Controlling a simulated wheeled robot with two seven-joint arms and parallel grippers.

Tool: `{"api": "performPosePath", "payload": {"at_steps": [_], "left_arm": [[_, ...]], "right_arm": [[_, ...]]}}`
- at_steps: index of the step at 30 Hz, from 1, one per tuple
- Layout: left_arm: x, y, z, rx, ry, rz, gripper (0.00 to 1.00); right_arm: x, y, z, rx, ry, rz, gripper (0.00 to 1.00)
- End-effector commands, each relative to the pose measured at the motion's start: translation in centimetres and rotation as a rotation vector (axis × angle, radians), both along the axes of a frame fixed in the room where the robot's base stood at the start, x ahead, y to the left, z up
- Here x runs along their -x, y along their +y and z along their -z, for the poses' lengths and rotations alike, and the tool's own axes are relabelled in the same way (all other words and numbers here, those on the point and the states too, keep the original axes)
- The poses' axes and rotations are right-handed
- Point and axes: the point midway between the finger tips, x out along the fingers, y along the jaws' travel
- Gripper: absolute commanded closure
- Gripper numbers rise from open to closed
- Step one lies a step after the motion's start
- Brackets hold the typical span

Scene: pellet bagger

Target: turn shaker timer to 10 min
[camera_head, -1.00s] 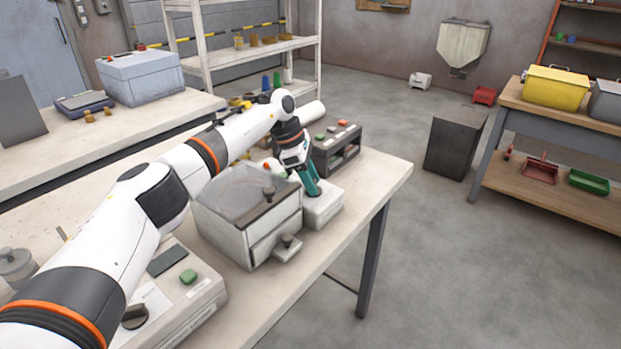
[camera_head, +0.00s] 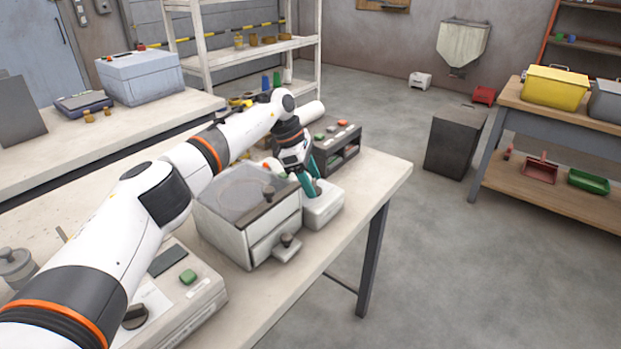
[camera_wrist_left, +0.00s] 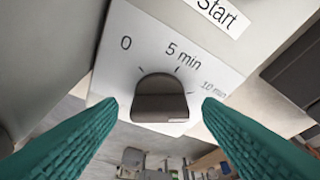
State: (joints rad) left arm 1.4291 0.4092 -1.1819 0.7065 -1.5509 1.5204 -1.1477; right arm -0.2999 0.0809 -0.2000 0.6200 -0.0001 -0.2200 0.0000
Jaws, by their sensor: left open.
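The timer's dark knob (camera_wrist_left: 163,97) fills the middle of the left wrist view, on a pale panel (camera_wrist_left: 128,68) marked 0, 5 min and 10 min. The 10 min mark is at the right. I cannot tell clearly which mark the knob points at. My left gripper (camera_head: 312,190) is open; its teal fingers stand on either side of the knob, with gaps visible in the wrist view. In the head view the gripper is over a small white box (camera_head: 325,209) at the bench's right part, and the knob cannot be made out. My right gripper is out of view.
A grey box with a clear lid and drawer (camera_head: 226,228) stands left of the white box. A dark unit with coloured buttons (camera_head: 343,155) stands behind it. A "Start" label (camera_wrist_left: 216,13) sits above the dial. The floor right of the bench is open.

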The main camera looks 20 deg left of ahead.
Motion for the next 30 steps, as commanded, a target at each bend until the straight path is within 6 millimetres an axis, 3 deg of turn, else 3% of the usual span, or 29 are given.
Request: {"api": "performPosePath", "payload": {"at_steps": [5, 15, 21, 30], "left_arm": [[0.0, 0.5, -1.1, 0.001, -0.003, -0.001, 0.4], [0.4, 3.1, -7.6, 0.001, -0.003, -0.002, 0.4], [0.6, 4.2, -10.3, 0.0, -0.001, -0.002, 0.4], [0.7, 4.5, -11.1, 0.0, 0.0, 0.0, 0.4]], "right_arm": [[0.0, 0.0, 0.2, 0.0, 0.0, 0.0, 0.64], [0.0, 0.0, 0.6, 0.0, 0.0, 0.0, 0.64], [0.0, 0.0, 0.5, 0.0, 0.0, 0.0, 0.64], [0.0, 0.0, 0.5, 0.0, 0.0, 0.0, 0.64]]}}
